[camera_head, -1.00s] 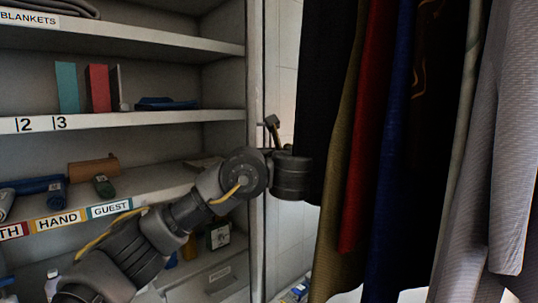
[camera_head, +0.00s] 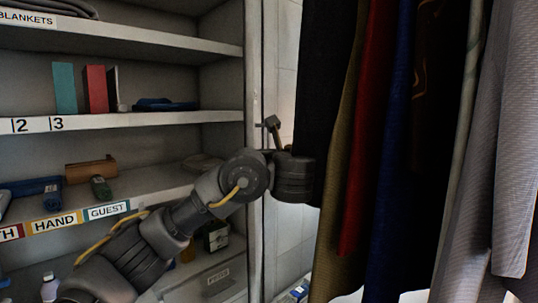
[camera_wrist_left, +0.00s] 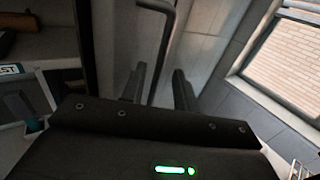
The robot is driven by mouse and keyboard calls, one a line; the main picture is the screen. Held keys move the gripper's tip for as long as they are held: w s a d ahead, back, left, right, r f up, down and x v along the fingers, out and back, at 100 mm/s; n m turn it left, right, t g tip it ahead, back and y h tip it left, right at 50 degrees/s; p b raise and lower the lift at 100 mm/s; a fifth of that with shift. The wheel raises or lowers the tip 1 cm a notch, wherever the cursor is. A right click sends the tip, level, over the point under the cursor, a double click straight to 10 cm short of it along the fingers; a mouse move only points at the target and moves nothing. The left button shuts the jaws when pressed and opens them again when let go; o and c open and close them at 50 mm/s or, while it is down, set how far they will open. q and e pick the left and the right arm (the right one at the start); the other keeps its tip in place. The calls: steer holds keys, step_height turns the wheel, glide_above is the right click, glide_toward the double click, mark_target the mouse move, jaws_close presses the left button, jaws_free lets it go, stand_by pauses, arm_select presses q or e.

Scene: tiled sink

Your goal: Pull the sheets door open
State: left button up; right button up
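A dark bar handle (camera_head: 272,128) stands beside the cabinet's right upright in the head view. In the left wrist view the handle (camera_wrist_left: 163,50) bends at the top and runs down between the two fingers of my left gripper (camera_wrist_left: 158,88). The fingers are apart, with the bar nearer the left one; I cannot tell whether it touches. In the head view my left wrist covers the lower handle and the fingers are hidden. No label reading "sheets" shows, and the door panel itself is hard to make out. My right gripper is not in view.
Open shelves (camera_head: 140,118) with books, folded cloths and labels fill the left. Dark, red and blue hanging garments (camera_head: 362,130) fill the right, close to my left wrist. A window (camera_wrist_left: 292,65) and grey tiled wall (camera_wrist_left: 270,115) show in the wrist view.

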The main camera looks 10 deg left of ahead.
arm_select(q)
steer(key=b+v, duration=0.3)
steer(key=v, duration=0.6)
steer(key=shift+s+b, duration=0.3)
steer(key=shift+b, duration=0.05)
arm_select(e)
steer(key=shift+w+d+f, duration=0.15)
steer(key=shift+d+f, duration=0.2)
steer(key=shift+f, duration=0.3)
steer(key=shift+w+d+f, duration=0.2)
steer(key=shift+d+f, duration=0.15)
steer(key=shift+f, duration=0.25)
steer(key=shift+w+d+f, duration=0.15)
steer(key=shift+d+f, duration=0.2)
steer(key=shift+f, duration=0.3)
